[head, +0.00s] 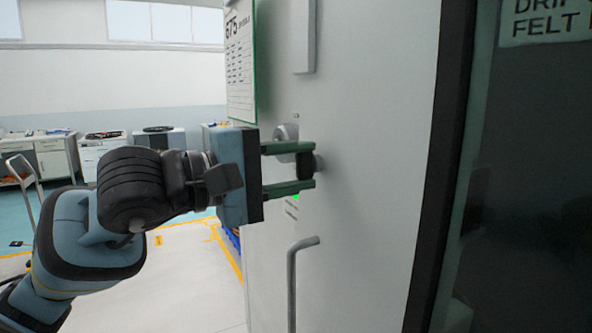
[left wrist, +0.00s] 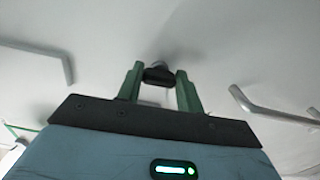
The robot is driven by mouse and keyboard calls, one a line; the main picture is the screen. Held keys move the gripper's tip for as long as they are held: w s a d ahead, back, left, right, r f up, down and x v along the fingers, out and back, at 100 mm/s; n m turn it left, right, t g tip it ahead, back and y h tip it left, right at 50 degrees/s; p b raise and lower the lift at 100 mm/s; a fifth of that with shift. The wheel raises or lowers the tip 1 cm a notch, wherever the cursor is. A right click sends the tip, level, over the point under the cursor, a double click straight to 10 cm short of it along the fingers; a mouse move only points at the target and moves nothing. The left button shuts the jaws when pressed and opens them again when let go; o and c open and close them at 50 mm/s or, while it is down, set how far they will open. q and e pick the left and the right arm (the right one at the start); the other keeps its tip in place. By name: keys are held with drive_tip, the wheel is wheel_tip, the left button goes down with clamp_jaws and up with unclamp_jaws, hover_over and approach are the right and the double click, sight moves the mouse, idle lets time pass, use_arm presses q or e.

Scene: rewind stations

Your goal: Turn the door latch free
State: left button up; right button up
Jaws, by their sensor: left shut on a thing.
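The door latch (head: 304,165) is a small dark knob on a grey round base on the white cabinet door (head: 370,130). My left gripper (head: 308,165) has its two green fingers on either side of the latch, one above and one below in the head view, and is shut on it. In the left wrist view the dark latch (left wrist: 158,77) sits between the two fingertips (left wrist: 160,80), with its grey base behind it. The latch's exact turn angle is hard to tell. My right gripper is in neither view.
A bent grey handle (head: 293,285) stands out from the door below the gripper, and another grey bar (head: 305,40) is above. A round grey fitting (head: 284,134) is beside the upper finger. A green-edged sheet (head: 241,62) hangs at left. A dark glass panel (head: 525,170) is at right.

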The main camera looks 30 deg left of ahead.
use_arm(q)
drive_tip(key=shift+m, duration=0.3)
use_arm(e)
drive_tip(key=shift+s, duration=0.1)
use_arm(q)
drive_tip(key=o, duration=1)
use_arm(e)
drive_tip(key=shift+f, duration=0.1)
use_arm(q)
drive_tip(key=shift+b+v, duration=1.65)
drive_tip(key=shift+v, duration=2.25)
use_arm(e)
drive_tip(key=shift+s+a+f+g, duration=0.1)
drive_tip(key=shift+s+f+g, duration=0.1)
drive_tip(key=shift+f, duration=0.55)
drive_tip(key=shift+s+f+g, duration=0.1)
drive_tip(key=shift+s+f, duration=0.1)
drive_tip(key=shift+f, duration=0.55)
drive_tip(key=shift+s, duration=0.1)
